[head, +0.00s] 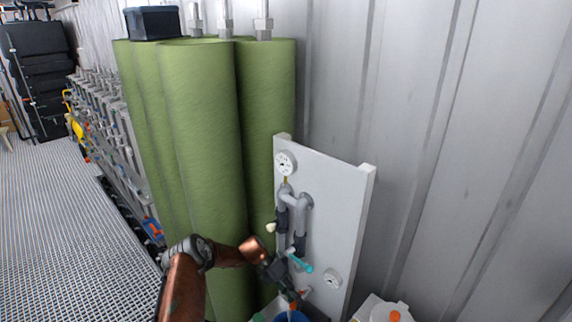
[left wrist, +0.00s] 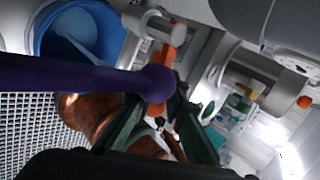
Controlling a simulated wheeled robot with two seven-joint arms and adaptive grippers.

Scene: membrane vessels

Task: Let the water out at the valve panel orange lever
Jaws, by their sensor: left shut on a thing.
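The valve panel (head: 345,205) is a white upright board with grey pipes (head: 302,215) and gauges, by the corrugated wall. The orange lever (head: 305,292) is low on it, partly hidden by my left gripper (head: 291,296). In the left wrist view the orange lever (left wrist: 157,108) lies between the dark green fingers of my left gripper (left wrist: 158,125), which is shut on it. A blue bucket (head: 282,318) is below, cut off by the frame edge; its inside shows in the left wrist view (left wrist: 48,42) with a pale streak. My right gripper is out of view.
A teal lever (head: 301,263) sticks out just above my left gripper. A purple rod with a rounded end (left wrist: 80,76) crosses the left wrist view. Tall green vessels (head: 200,130) stand close at left. A white container (head: 385,310) stands at lower right.

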